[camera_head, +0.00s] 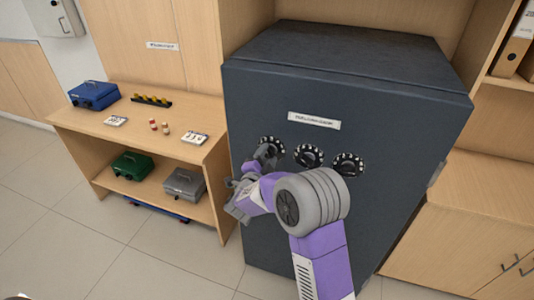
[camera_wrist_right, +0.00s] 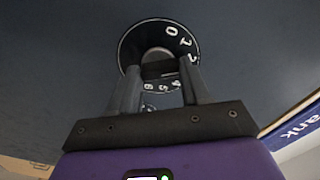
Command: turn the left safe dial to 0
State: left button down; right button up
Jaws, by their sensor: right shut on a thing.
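The dark grey safe (camera_head: 345,90) stands upright with three black dials with white marks in a row on its front. The left dial (camera_head: 272,142) is partly hidden behind my right gripper (camera_head: 262,157). In the right wrist view, the left dial (camera_wrist_right: 172,30) shows 0 and 1 on its upper right rim, with other numbers lower down. My right gripper (camera_wrist_right: 163,75) has its two fingers shut on the dial's knob (camera_wrist_right: 157,56). The dial's index mark cannot be made out. My left gripper is not in view.
The middle dial (camera_head: 308,156) and the right dial (camera_head: 348,165) sit close to the right of the gripper. A wooden shelf unit (camera_head: 150,134) on the left bears blue, green and grey cash boxes and small items. Wooden cabinets (camera_head: 470,235) stand right.

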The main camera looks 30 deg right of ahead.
jog(key=n+p, duration=0.4)
jog(key=n, duration=0.2)
jog(key=shift+n, duration=0.3)
jog(key=n+p, duration=0.3)
jog(key=n, duration=0.1)
jog(key=shift+f+n, duration=0.1)
jog(key=shift+n, duration=0.3)
jog(key=shift+n+p, duration=0.3)
jog(key=o, duration=1.1)
jog(key=shift+c, duration=0.2)
jog(key=shift+a, duration=0.1)
jog(key=v, duration=0.7)
jog(key=shift+s, duration=0.2)
jog(key=shift+a, duration=0.1)
